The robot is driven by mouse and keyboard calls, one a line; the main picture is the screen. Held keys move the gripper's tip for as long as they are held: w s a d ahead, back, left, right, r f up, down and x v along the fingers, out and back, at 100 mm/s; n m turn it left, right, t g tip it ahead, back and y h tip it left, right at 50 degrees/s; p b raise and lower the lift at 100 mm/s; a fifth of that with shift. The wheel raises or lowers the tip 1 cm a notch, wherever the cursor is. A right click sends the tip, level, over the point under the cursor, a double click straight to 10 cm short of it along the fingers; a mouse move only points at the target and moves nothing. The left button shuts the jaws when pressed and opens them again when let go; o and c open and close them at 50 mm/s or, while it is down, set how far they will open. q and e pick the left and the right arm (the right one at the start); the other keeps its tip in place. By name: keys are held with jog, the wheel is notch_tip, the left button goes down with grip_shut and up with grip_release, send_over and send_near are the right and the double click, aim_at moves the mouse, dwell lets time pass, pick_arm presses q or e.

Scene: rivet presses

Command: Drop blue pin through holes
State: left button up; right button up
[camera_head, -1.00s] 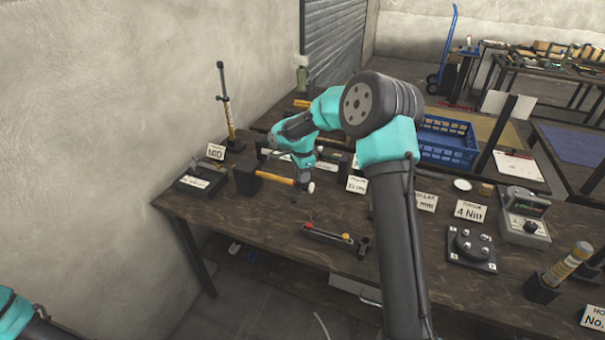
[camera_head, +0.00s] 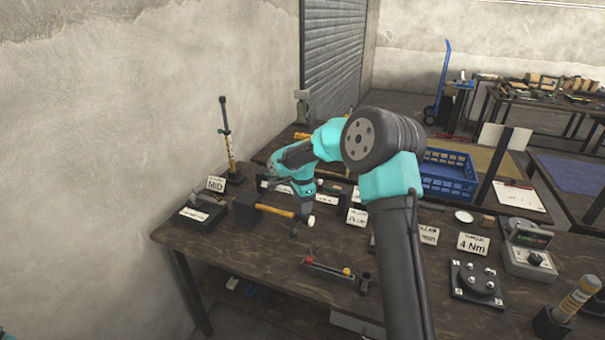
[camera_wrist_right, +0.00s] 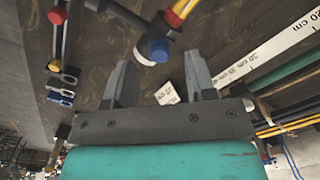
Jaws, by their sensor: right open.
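My right gripper is open and empty. Two small plates with holes, one grey (camera_wrist_right: 69,79) and one blue (camera_wrist_right: 61,95), lie at the left of the wrist view. My left gripper is out of view.
A narrow tray with red and yellow knobs (camera_head: 327,269) and a dark cylinder (camera_head: 365,283) stand near the bench's front edge. A round fixture (camera_head: 477,282), a torque box (camera_head: 528,257) and a blue crate (camera_head: 448,176) are to the right. A ruler (camera_wrist_right: 262,55) shows in the wrist view.

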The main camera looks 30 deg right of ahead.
notch_tip(320, 180, up, 15)
dwell(0.4)
jog(key=shift+f, duration=0.1)
dwell(0.7)
